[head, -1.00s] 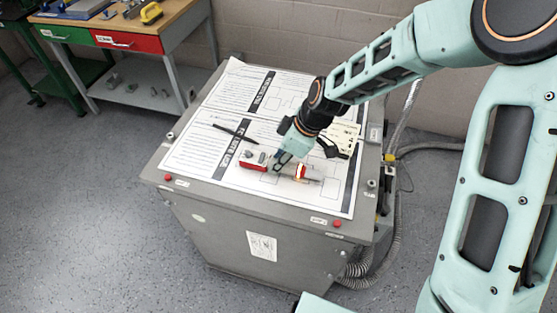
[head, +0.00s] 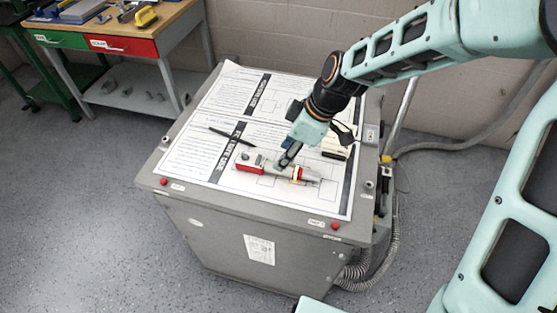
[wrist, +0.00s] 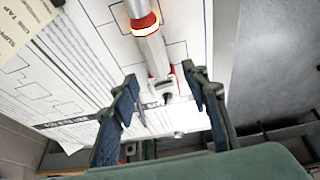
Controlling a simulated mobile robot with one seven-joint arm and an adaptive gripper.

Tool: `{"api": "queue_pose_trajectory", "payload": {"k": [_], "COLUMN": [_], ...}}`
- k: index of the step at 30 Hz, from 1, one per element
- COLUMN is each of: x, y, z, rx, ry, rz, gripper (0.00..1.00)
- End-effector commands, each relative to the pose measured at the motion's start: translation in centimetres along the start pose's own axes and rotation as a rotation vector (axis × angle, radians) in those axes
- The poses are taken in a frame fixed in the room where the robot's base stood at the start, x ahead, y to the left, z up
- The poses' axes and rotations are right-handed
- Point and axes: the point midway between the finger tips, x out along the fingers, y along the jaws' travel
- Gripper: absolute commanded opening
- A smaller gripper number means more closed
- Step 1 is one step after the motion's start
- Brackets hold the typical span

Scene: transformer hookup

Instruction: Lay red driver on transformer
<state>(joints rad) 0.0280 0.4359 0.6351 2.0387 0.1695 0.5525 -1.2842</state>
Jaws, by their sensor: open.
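The red driver (head: 298,174) lies flat on the printed sheets on top of the grey transformer cabinet (head: 205,205). It appears as one long tool with a red end at the left, a grey body, a bright red-and-yellow ring and a thin shaft at the right. My gripper (head: 285,160) is over its grey body, hiding part of it. In the wrist view the driver (wrist: 155,55) runs between the spread, open fingers of my gripper (wrist: 160,74). I cannot tell whether the fingers touch it.
A black pen (head: 232,135) lies on the sheets to the left. A pale tag with a black part (head: 338,150) lies right of my gripper. A workbench (head: 182,15) stands behind left. Hoses (head: 392,235) run down the cabinet's right side.

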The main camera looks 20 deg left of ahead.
Motion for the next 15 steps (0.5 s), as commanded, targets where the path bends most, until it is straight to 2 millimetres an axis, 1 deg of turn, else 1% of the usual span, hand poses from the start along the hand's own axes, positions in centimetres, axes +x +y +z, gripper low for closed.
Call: {"api": "queue_pose_trajectory", "payload": {"k": [1,3,6,9,15], "x": [-1.0,-2.0,-2.9,-3.5,-3.6], "y": [0.1,0.1,0.0,0.0,-0.1], "z": [0.1,0.0,0.0,0.0,0.0], "rx": [0.001,0.0,0.0,0.0,-0.001], "ry": [0.0,0.0,0.0,0.0,0.0], "rz": [0.005,0.004,0.002,0.0,-0.001], "gripper": [0.42,0.42,0.42,0.42,0.42]}}
